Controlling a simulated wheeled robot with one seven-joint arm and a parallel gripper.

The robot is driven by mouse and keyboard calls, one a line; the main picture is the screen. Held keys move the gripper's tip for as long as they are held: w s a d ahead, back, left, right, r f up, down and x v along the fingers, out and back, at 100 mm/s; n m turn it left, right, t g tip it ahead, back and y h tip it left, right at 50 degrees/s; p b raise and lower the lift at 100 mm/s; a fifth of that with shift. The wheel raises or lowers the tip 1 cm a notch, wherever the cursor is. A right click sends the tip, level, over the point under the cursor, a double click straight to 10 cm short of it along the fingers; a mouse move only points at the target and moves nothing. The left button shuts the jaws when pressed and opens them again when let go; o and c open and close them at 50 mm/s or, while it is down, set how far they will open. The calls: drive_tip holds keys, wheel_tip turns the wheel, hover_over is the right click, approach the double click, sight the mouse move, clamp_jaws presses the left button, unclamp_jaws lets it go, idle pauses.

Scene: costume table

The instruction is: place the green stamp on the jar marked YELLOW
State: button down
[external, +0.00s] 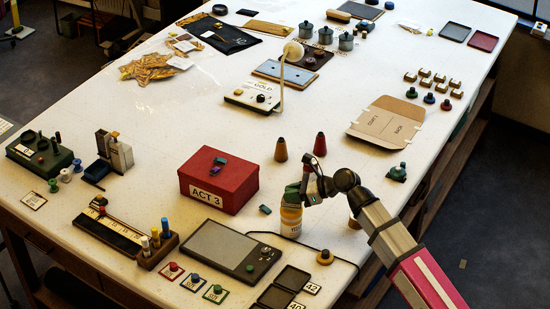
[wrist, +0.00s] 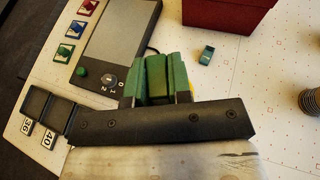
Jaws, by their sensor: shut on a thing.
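My gripper (external: 296,190) is shut on the green stamp (external: 292,196), just over the jar with a yellow label (external: 291,222). Part of the label's lettering, starting "YE", shows in the external view. In the wrist view the green stamp (wrist: 155,82) stands between the fingertips (wrist: 157,88), and only a sliver of yellow shows beside it. The stamp's underside is hidden, so I cannot tell whether it touches the jar top.
A red box marked ACT 3 (external: 218,182) stands left of the jar. A small green block (external: 265,209) lies between them. A grey-screened device (external: 228,247) and dark open cases (external: 285,287) lie in front. Cones (external: 281,150) stand behind; another green-topped piece (external: 397,172) is at right.

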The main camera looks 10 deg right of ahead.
drive_tip(key=shift+f, duration=0.45)
drive_tip(key=shift+f, duration=0.1)
drive_tip(key=c, duration=1.1)
unclamp_jaws()
drive_tip(key=shift+o, duration=0.2)
drive_tip(key=v, duration=1.2)
drive_tip(key=shift+r, duration=0.2)
